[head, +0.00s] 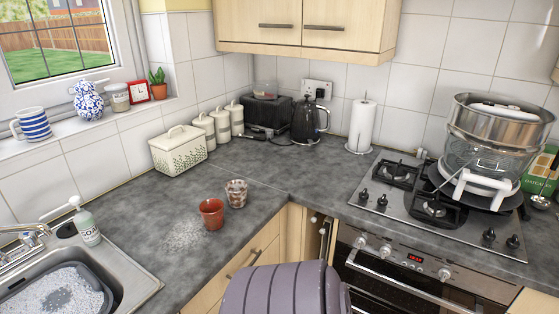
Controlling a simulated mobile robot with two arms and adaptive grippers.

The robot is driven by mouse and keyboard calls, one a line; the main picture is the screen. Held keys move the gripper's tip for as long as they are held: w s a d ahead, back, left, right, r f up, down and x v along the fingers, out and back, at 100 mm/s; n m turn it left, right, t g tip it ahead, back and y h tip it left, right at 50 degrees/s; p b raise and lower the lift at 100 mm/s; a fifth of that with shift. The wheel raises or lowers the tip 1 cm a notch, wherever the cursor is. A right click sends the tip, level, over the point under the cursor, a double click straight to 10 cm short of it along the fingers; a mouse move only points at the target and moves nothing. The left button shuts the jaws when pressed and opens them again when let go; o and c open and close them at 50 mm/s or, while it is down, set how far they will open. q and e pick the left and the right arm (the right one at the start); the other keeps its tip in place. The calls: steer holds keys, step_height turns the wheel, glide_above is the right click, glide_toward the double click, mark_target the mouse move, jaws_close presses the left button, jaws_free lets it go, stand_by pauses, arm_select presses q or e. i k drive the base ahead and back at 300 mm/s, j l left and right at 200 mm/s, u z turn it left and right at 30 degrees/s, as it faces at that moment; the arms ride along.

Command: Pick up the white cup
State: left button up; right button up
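No plain white cup stands out in the head view. A small cup with a white and brown pattern (236,193) stands upright on the grey counter, left of the corner edge. A reddish-brown cup (211,213) stands upright just in front and to the left of it. A blue-and-white striped mug (34,125) stands on the window sill at the far left. Neither of my grippers is in view, and nothing is seen holding any of these cups.
The sink (130,275) with soapy water is at the lower left, a soap bottle (87,226) behind it. White canisters, a black kettle (305,122) and a paper roll (362,126) line the back. Steel pots (500,120) stand on the hob. A purple-grey ribbed form (285,291) fills the bottom middle.

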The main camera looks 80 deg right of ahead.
mark_target(236, 190)
steer(key=z, duration=2.25)
steer(key=u, duration=1.35)
steer(key=i+z, duration=0.2)
steer(key=z, duration=0.3)
steer(key=i+j+z, duration=0.15)
steer(key=z, duration=0.3)
steer(key=i+j, duration=0.05)
